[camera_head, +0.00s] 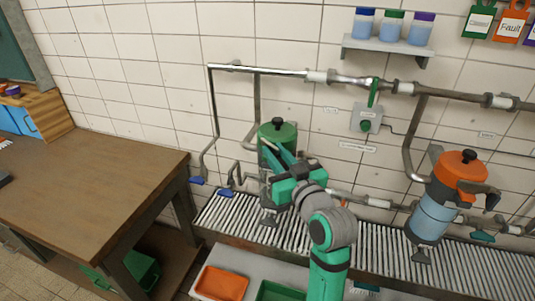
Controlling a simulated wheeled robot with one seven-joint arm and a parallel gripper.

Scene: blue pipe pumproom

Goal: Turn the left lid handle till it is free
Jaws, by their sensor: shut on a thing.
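The left canister has a green lid (283,131) with a black knob (278,120) on top. It stands against the tiled wall, and my arm hides most of its body. My gripper (271,153) is at the front of this lid, just below its top, shut on the left lid handle. The fingers cover the handle, so its angle cannot be made out. The right canister has an orange lid (458,170) with a black knob and a dark side handle (489,199). Its blue body (432,217) is in plain view.
A slatted metal rack (385,257) runs under the canisters. Pipes (285,72) and a green-handled valve (373,93) are on the wall behind. A brown table (90,185) stands at left. Orange (221,283) and green (280,292) bins sit below the rack.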

